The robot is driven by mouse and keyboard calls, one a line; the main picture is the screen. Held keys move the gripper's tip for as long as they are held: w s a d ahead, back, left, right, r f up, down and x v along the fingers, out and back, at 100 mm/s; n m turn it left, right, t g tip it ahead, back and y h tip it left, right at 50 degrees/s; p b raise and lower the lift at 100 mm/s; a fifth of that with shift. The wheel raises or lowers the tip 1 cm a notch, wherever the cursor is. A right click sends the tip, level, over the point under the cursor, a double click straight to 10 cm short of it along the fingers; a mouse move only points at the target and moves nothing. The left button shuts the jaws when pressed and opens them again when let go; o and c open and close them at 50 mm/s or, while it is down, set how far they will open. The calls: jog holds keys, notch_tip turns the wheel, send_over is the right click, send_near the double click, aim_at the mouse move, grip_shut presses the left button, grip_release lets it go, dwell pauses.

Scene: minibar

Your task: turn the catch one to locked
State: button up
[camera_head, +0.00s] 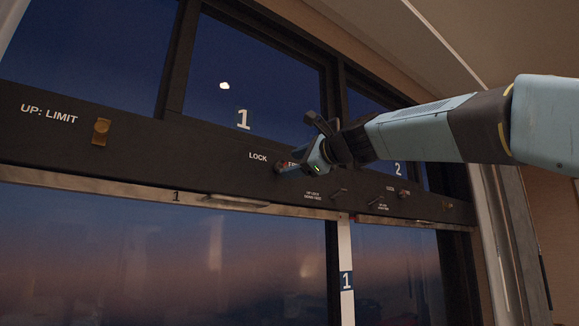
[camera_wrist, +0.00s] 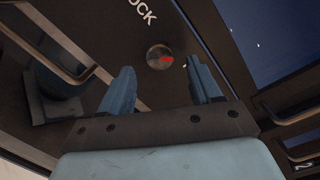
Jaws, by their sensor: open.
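A round, dark metal catch knob (camera_wrist: 158,55) sits on the black rail, which I take to be catch one. White "LOCK" lettering lies beside it, and red lettering shows at its edge. In the head view the knob (camera_head: 279,167) shows just left of my gripper (camera_head: 309,165), with "LOCK" to its left and red lettering partly hidden by my gripper. In the wrist view my gripper (camera_wrist: 159,66) is open, with one finger on each side of the knob's line and nothing between them. I cannot tell whether the fingertips touch the rail.
A brass tab (camera_head: 101,131) sits by "UP: LIMIT" at the left. A bar handle (camera_head: 237,202) marked 1 is below the rail. Small levers (camera_head: 338,192) lie to the right of the knob. In the wrist view, handles (camera_wrist: 292,106) flank the gripper.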

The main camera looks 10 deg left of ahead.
aim_at(284, 167)
jog(key=shift+x, duration=1.6)
jog(key=shift+c, duration=0.3)
jog(key=c, duration=0.9)
jog(key=shift+d, duration=0.25)
jog(key=shift+c, duration=0.5)
jog(key=shift+a, duration=0.1)
